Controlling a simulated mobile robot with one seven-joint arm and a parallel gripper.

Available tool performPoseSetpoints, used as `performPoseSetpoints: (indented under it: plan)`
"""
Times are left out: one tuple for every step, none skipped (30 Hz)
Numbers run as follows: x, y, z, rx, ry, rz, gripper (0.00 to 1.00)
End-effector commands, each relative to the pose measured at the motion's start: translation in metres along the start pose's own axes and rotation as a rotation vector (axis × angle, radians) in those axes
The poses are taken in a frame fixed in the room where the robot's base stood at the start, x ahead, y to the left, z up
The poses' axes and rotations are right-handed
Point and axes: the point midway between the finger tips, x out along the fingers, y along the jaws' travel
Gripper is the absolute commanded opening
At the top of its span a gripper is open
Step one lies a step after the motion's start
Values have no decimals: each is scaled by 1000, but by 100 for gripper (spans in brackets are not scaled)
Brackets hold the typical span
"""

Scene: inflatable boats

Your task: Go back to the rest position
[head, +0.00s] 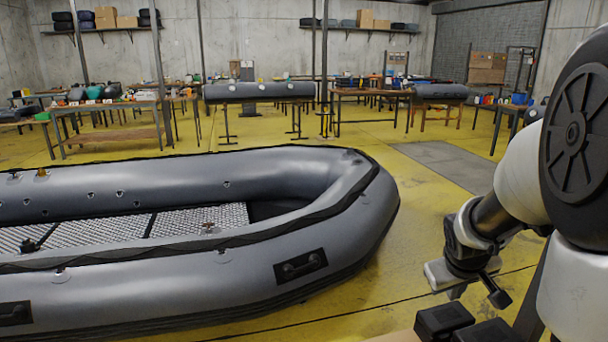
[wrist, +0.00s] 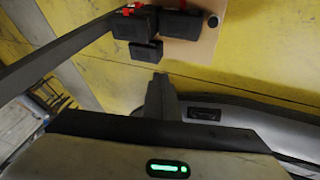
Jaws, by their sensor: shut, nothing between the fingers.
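My gripper (wrist: 161,84) shows in the wrist view as dark fingers closed together, with nothing between them. In the head view my gripper (head: 494,293) is at the lower right, on my folded arm, low and to the right of the boat's rounded end. Its fingertips are small there. The grey inflatable boat (head: 205,277) lies on the left and middle of the head view, apart from my gripper. Part of the boat (wrist: 262,132) also shows at the right of the wrist view, with a black handle patch (wrist: 205,114).
Black boxes (head: 443,320) on a tan board (wrist: 202,48) lie just below my gripper. Work tables (head: 108,106) and a rolled grey boat (head: 258,91) stand at the back. The yellow floor (head: 425,225) between boat and arm is clear.

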Motion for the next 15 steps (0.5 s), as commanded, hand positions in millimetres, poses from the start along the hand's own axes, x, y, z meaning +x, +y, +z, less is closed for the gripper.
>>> performPoseSetpoints:
  plan:
    - [-36, -16, -5, 18, 21, -10, 0]
    - [-54, -25, -5, 34, 26, -20, 0]
    - [-76, -38, -2, 54, 32, -39, 0]
    - [-93, -48, 0, 69, 36, -55, 0]
    - [-108, -58, 4, 81, 40, -73, 0]
    - [-127, -72, 10, 97, 45, -100, 0]
    - [-140, -80, 15, 109, 48, -119, 0]
    - [-149, -87, 21, 117, 49, -131, 0]
    - [-162, -95, 29, 123, 53, -146, 0]
    - [-170, -101, 34, 128, 54, -159, 0]
    - [-177, -106, 40, 131, 55, -170, 0]
    - [-186, -114, 47, 136, 57, -186, 0]
    - [-192, -118, 52, 139, 59, -196, 0]
    - [-198, -123, 57, 142, 60, -207, 0]
    - [-206, -129, 63, 144, 62, -221, 0]
